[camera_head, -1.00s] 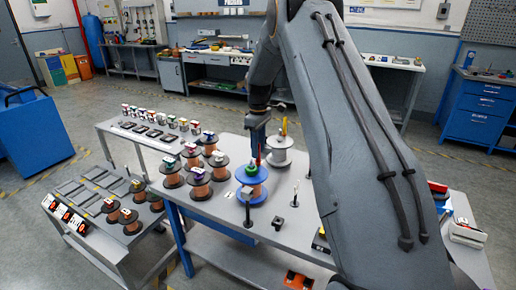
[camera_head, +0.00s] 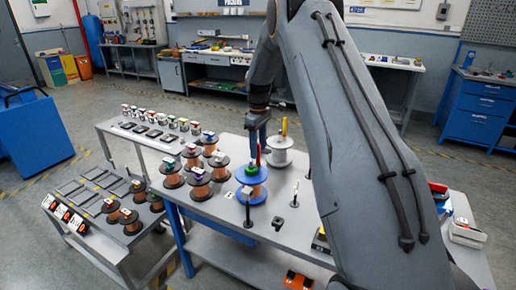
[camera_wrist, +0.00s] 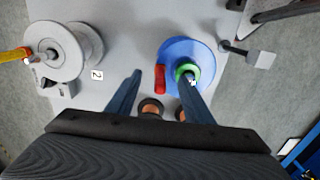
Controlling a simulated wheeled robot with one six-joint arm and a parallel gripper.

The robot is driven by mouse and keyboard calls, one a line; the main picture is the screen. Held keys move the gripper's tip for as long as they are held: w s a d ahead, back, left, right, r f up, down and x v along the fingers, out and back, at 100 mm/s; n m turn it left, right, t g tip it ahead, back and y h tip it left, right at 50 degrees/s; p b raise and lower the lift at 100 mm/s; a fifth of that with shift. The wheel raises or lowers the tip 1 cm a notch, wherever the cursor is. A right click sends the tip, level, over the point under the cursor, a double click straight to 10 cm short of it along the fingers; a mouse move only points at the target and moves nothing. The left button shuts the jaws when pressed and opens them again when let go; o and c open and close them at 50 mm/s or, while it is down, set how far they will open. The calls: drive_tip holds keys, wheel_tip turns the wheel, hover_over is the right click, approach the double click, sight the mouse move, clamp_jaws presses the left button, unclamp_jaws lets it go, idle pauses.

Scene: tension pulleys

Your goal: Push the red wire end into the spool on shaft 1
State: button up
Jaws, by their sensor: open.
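The blue spool (camera_head: 252,193) stands on the table with a green ring (camera_head: 251,171) at its top centre. In the wrist view the blue spool (camera_wrist: 203,49) and green ring (camera_wrist: 181,68) are at right of centre. The red wire end (camera_wrist: 160,78) is a short red piece at the spool's left edge. It also shows upright above the spool in the head view (camera_head: 258,156). My gripper (camera_wrist: 162,74) is open, with the red wire end between its fingers in the picture; contact cannot be told. The right finger covers part of the green ring.
A grey spool (camera_head: 280,154) with a yellow-orange upright piece stands behind; a label "2" (camera_wrist: 97,75) lies beside it. Several copper spools (camera_head: 196,180) stand left of the blue spool. Small posts (camera_head: 294,196) stand in front and right. Bare tabletop lies between the spools.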

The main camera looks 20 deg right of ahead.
drive_tip(key=shift+r+p, duration=1.3)
drive_tip(key=shift+r, duration=2.05)
